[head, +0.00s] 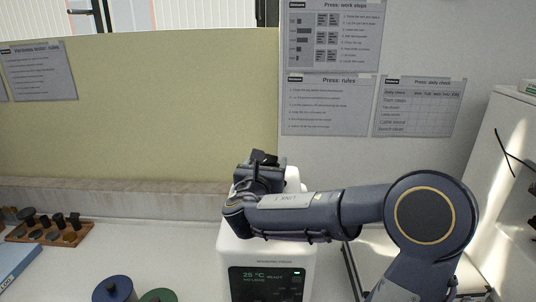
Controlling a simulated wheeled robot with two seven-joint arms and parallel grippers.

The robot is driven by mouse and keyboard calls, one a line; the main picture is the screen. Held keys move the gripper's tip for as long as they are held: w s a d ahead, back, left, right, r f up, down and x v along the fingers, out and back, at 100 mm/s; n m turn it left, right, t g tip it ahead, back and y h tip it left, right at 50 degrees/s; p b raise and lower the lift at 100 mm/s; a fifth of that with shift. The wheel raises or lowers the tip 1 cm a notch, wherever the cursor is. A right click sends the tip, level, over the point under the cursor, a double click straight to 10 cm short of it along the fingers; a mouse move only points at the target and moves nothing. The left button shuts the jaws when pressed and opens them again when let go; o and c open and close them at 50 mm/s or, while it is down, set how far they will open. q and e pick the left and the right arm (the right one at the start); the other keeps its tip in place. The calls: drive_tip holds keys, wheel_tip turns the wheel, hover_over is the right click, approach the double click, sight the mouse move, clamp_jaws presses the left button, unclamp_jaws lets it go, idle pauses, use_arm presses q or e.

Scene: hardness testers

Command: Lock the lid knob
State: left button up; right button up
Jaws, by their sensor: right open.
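The white press (265,255) stands on the bench at the bottom centre, with a dark display (266,284) on its front that reads 25 °C. My right gripper (262,160) is over the top of the press, its arm coming in from the right. The gripper is open, but its fingertips are largely hidden behind its own wrist. The lid knob is hidden behind the gripper and arm, so I cannot tell its position or whether the gripper touches it. My left gripper is not in view.
A wooden rack (68,236) with several dark pieces sits at the left. A blue round container (114,288) and a green one (158,295) stand left of the press. A white cabinet (497,140) is at the right.

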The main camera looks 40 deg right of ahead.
drive_tip(key=shift+x, duration=1.2)
